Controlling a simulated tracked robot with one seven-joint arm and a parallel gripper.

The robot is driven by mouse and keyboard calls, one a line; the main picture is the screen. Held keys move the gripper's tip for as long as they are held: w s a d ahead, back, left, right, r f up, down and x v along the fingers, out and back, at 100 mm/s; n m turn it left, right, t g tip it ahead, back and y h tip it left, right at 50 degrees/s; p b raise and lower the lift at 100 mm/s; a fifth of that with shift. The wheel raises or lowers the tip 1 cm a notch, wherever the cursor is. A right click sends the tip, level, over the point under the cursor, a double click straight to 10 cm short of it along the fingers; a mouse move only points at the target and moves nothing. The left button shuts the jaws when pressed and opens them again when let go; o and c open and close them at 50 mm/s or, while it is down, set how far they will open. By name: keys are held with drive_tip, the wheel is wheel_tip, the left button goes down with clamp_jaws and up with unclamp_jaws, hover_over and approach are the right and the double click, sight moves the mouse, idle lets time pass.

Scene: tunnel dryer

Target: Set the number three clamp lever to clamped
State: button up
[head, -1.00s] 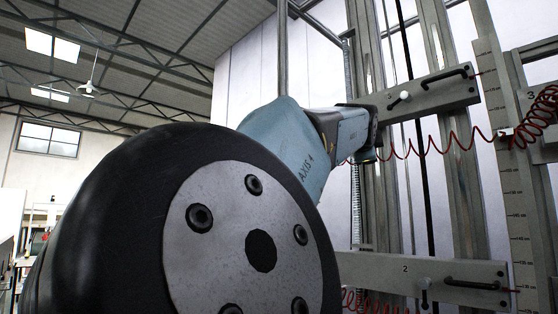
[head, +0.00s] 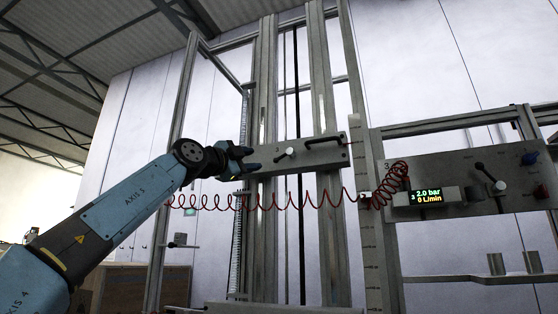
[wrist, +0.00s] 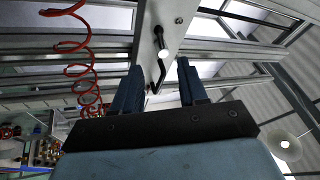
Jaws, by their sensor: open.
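A grey crossbar (head: 308,157) on the upright rails carries a small lever with a white tip (head: 290,151) and a black handle (head: 322,141) to its right. My gripper (head: 252,161) is open and empty at the crossbar's left end, left of the lever. In the wrist view, the white-tipped lever (wrist: 162,45) and the bent black handle (wrist: 155,76) appear in line with the gap between my open fingers (wrist: 158,78). The lever looks apart from both fingers. I cannot tell whether it stands at clamped.
A red coiled hose (head: 285,203) hangs just below the crossbar, and in the wrist view (wrist: 78,70) it runs left of my fingers. A panel marked 3 (head: 460,168) with a display (head: 426,197) and another lever (head: 490,178) stands at right. A lower crossbar (head: 285,308) shows at bottom.

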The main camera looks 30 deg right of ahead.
sight(279, 158)
drive_tip(key=x, duration=1.3)
clamp_jaws()
drive_tip(key=shift+d, duration=0.1)
